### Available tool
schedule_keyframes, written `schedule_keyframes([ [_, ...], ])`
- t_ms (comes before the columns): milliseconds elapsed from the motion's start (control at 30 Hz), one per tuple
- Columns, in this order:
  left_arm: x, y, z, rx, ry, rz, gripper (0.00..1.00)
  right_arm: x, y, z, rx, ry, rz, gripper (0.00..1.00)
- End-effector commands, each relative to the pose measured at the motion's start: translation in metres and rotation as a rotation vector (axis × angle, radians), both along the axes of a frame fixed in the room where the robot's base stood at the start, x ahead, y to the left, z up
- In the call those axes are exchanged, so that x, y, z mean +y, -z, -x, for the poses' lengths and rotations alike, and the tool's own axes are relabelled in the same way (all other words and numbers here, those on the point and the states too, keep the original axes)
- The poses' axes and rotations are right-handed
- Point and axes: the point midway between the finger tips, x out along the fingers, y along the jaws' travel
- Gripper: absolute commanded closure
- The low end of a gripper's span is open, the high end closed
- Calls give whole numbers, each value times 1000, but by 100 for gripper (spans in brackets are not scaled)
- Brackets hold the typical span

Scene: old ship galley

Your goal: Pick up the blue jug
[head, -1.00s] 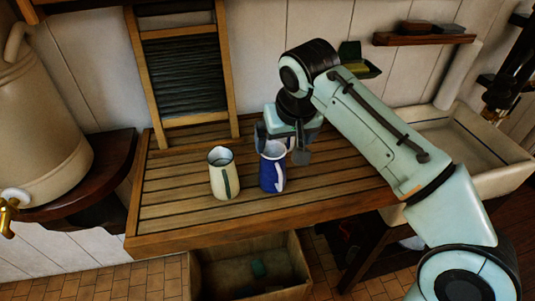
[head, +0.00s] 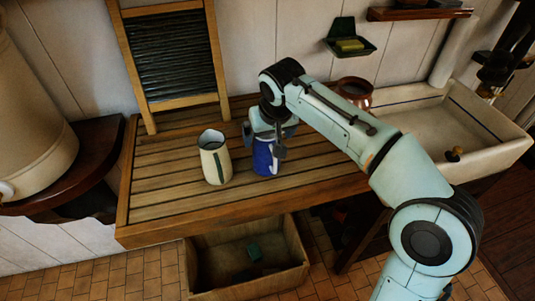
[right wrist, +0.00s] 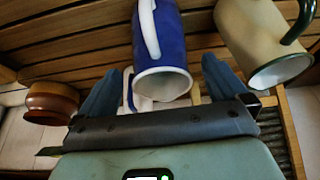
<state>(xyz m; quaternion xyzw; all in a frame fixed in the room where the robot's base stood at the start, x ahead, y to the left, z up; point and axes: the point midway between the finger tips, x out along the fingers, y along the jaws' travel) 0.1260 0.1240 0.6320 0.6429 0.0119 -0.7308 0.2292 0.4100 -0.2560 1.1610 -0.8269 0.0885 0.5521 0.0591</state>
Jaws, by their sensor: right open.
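The blue jug (head: 264,160) stands upright on the slatted wooden draining board, its upper part largely hidden by my right gripper. My right gripper (head: 264,148) is open, with one finger on each side of the jug near its top. My left gripper is not in view.
A cream jug (head: 215,160) with a dark green handle stands close left of the blue jug. A white, blue-edged item (right wrist: 145,103) shows partly behind the blue jug. A brown pot (head: 354,92) stands behind my arm, beside the sink (head: 450,120). A washboard (head: 170,55) leans at the back.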

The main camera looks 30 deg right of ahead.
Motion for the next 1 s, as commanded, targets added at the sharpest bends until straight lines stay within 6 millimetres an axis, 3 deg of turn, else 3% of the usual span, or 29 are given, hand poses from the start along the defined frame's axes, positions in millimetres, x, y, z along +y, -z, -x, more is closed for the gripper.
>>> schedule_keyframes([
  [133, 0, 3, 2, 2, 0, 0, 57, -2, 18, -7, 2, 0, 0, 0],
  [433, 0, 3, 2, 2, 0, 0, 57, -2, 21, -9, 0, 0, 0, 3],
  [733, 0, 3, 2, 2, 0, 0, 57, -2, 21, -9, 0, 0, 0, 100],
  [1000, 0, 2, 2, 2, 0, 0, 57, -2, 20, -9, -4, 0, 0, 100],
])
